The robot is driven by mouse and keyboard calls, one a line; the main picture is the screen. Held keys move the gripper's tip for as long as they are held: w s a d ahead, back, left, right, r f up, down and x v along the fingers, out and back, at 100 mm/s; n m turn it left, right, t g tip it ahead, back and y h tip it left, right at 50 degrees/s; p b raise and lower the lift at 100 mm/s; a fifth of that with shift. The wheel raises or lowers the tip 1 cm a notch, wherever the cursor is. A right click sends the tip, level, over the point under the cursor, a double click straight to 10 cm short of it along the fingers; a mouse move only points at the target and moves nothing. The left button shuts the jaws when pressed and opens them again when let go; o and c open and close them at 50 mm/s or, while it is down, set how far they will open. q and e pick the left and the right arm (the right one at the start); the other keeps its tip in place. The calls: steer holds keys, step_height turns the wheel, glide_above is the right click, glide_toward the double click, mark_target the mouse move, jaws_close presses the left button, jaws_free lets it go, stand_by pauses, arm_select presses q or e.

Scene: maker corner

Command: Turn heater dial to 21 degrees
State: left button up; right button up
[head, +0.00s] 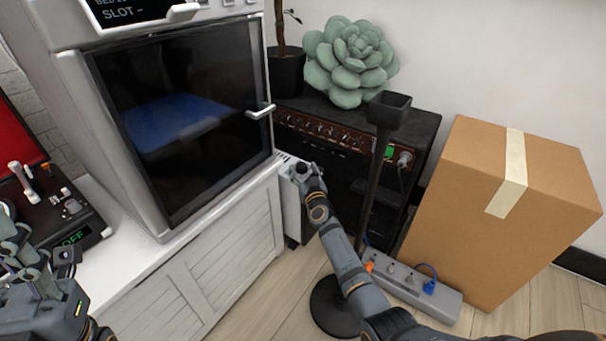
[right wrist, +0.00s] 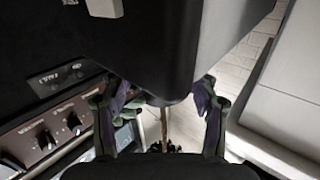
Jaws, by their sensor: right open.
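The heater (head: 291,205) is a narrow white body between the white cabinet and the black amplifier in the head view. My right gripper (head: 302,170) is at its top front and covers the spot. The dial cannot be made out, and no degree mark or number can be read. In the right wrist view my right gripper (right wrist: 160,112) has its fingers apart. A dark, rounded shape (right wrist: 165,60) reaches between them from above; I cannot tell whether it is the heater or its dial, or whether the fingers touch it. My left gripper (head: 30,255) is at the lower left; its jaws are unclear.
The white cabinet (head: 215,265) with a glass-door machine (head: 180,120) stands left of the heater. The amplifier (head: 340,150) stands close on the right. A black stand (head: 374,160), a power strip (head: 400,280) and a cardboard box (head: 500,210) stand further right.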

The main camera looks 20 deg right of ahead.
steer(key=shift+w, duration=0.45)
steer(key=c, duration=1.2)
steer(key=h+p, duration=0.1)
steer(key=m+h+p, duration=0.1)
steer(key=p, duration=0.1)
steer(key=shift+a+r+m+h+p, duration=0.25)
steer(key=shift+r+m+h+p, duration=0.1)
steer(key=shift+m+h+p, duration=0.05)
steer(key=shift+m+g+h+p, duration=0.3)
steer(key=shift+m+h, duration=0.1)
steer(key=shift+f+m+h, duration=0.2)
steer(key=shift+m+h, duration=0.1)
steer(key=shift+h, duration=0.3)
steer(key=shift+w+a+f+m+g+h+b, duration=0.15)
steer(key=shift+m+g+h+b, duration=0.15)
steer(key=shift+m+h, duration=0.15)
steer(key=shift+s+a+f+m+g+h+b, duration=0.15)
steer(key=shift+m+g+h, duration=0.2)
steer(key=shift+h, duration=0.2)
steer(key=m+g+h+b, duration=0.1)
steer(key=b, duration=0.1)
steer(key=m+h+b, duration=0.1)
steer(key=h+b, duration=0.1)
steer(key=shift+w+f+g, duration=0.1)
steer(key=shift+w+g, duration=0.05)
steer(key=shift+g, duration=0.2)
steer(key=shift+r+m+g+h+b, duration=0.25)
steer(key=shift+m+g+h+b, duration=0.2)
steer(key=shift+b, duration=0.3)
